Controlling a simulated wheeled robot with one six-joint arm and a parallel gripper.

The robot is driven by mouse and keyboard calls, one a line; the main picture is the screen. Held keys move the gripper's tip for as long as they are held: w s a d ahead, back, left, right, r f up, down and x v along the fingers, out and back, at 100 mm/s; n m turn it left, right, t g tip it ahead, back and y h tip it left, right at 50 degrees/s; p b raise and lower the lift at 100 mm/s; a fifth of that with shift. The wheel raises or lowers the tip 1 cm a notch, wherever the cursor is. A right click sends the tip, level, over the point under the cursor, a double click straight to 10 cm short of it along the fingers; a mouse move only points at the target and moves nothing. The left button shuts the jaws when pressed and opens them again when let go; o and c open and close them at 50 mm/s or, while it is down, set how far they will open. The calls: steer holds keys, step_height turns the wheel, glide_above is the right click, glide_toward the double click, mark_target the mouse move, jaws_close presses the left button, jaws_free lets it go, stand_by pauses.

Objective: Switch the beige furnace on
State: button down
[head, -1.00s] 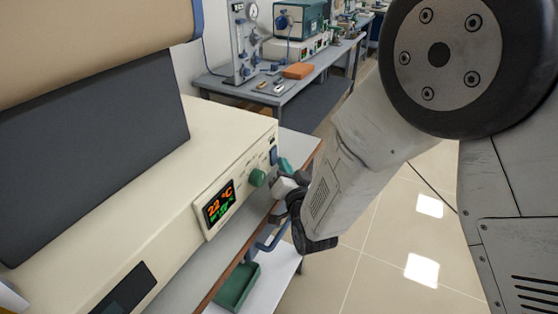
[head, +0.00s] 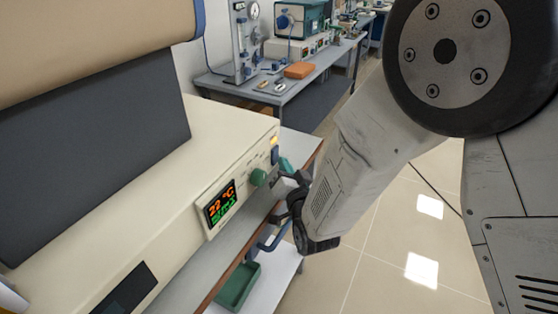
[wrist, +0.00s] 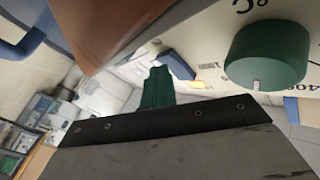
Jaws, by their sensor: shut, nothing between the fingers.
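The beige furnace (head: 150,190) fills the left of the head view. Its panel carries a lit display (head: 221,203) reading 22 °C, a green knob (head: 259,177), a blue switch (head: 275,156) and a glowing amber lamp (head: 274,141). My gripper (head: 286,164) is at the right end of the panel, its teal fingertips shut and empty just beside the switch. In the wrist view the fingertips (wrist: 157,86) are left of the knob (wrist: 265,55) and near the lit lamp (wrist: 179,65). My gripper's body hides part of the panel there. I cannot tell whether the fingertips touch the switch.
The furnace stands on a bench with a brown edge (head: 228,274). A green tray (head: 238,288) lies on a lower shelf. Another bench (head: 290,95) with a teal device (head: 312,18) and an orange block (head: 299,71) is behind. Tiled floor (head: 390,240) is open to the right.

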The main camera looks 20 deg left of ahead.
steer(key=shift+w+d+r, duration=0.1)
steer(key=shift+d+r, duration=0.05)
steer(key=shift+d, duration=0.85)
steer(key=shift+s+d+r, duration=0.1)
steer(key=shift+d, duration=0.8)
steer(key=shift+s+d+r, duration=0.1)
steer(key=shift+d, duration=0.75)
